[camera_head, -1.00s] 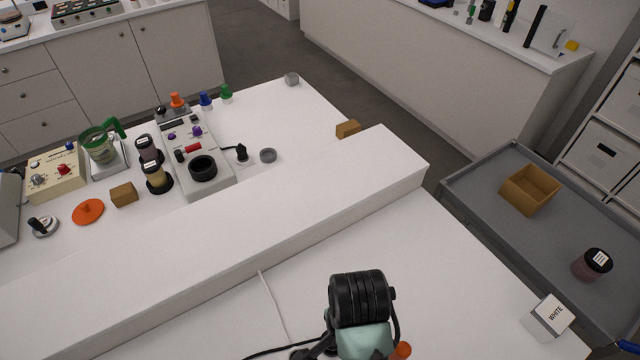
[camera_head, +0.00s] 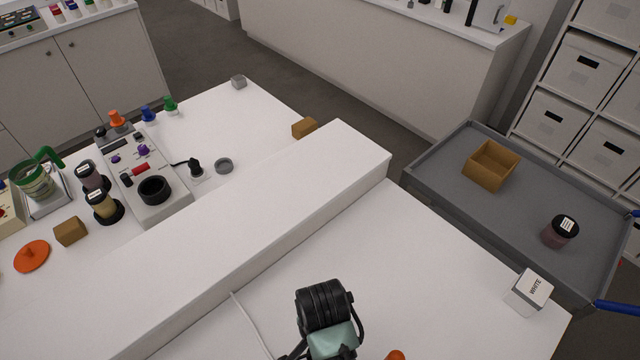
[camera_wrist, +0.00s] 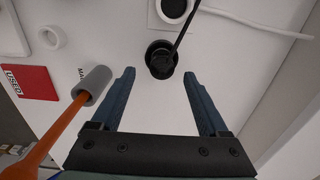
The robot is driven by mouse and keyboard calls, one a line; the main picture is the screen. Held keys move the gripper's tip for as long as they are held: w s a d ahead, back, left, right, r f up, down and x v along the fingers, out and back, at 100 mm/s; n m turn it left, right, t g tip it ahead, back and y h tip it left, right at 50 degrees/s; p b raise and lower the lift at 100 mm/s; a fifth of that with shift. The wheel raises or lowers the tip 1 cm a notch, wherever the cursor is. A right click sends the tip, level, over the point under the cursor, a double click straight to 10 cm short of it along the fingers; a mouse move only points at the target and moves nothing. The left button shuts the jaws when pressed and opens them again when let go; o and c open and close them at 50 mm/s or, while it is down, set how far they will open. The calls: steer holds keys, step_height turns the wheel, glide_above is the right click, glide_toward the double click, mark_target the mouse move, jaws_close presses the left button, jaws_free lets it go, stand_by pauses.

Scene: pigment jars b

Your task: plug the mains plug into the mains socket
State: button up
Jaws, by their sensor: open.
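The mains plug (camera_wrist: 160,62), black and round with a black cable rising from it, is in the upper middle of the wrist view. My gripper (camera_wrist: 159,74) is open, with its blue fingertips on either side of the plug's near edge. I see a gap on both sides and no grip. The mains socket (camera_wrist: 172,8) appears as a white plate with a dark round opening, just beyond the plug and cut by the top edge. In the head view, my wrist hides or the bottom edge cuts off this area.
An orange-handled tool with a grey end (camera_wrist: 92,85) lies left of my left finger. A white cable (camera_wrist: 255,22) runs right from the socket area. A long raised white ledge (camera_head: 270,225) crosses the table. Beyond it, another black corded piece (camera_head: 196,167) stands beside a device.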

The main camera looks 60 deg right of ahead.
step_height(320, 180, down, 5)
steer(key=shift+w+a+r+p, duration=0.1)
steer(key=shift+w+p, duration=0.05)
steer(key=shift+p, duration=0.35)
jaws_close()
